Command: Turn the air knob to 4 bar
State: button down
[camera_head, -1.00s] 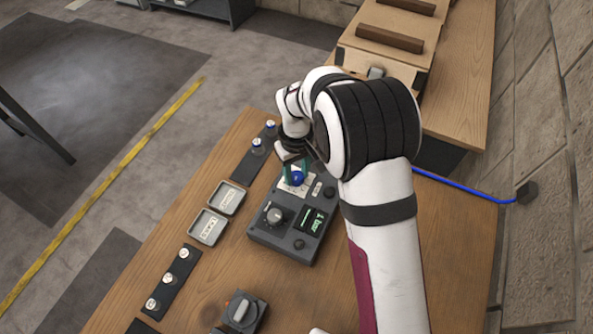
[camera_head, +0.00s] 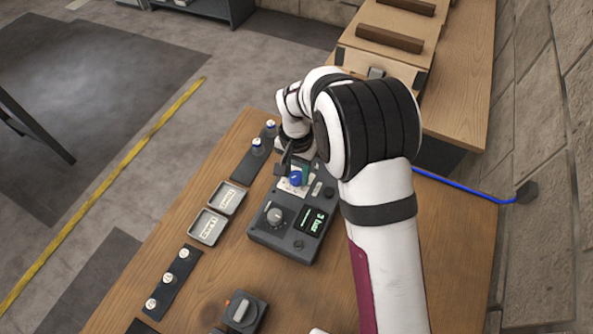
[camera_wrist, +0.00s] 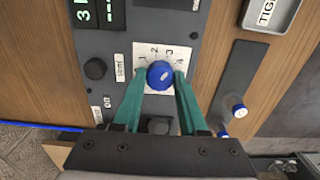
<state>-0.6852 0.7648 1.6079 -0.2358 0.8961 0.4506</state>
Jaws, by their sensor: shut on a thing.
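The blue air knob (camera_head: 295,178) stands on a white dial plate on the dark control box (camera_head: 283,245). In the wrist view the knob (camera_wrist: 160,74) shows a short white mark, and numbers from 1 to 4 are printed around it. My gripper (camera_wrist: 160,82) is shut on the knob, with one teal finger on each side. The green display (camera_head: 311,222) reads 3 bar; its 3 also shows in the wrist view (camera_wrist: 84,13). My gripper's fingers are partly hidden in the head view.
A grey selector knob (camera_head: 275,216) is on the same box. Two labelled trays (camera_head: 208,227) and a strip of white-topped buttons (camera_head: 168,281) lie to the left. A separate switch box (camera_head: 240,312) stands near the front. Wooden crates (camera_head: 385,60) are behind my arm.

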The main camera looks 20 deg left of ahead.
aim_at(297, 175)
jog(key=shift+m, duration=1.8)
jog(key=shift+c, duration=2.2)
grip_release()
notch_tip(297, 175, up, 16)
jog(key=shift+f, duration=0.1)
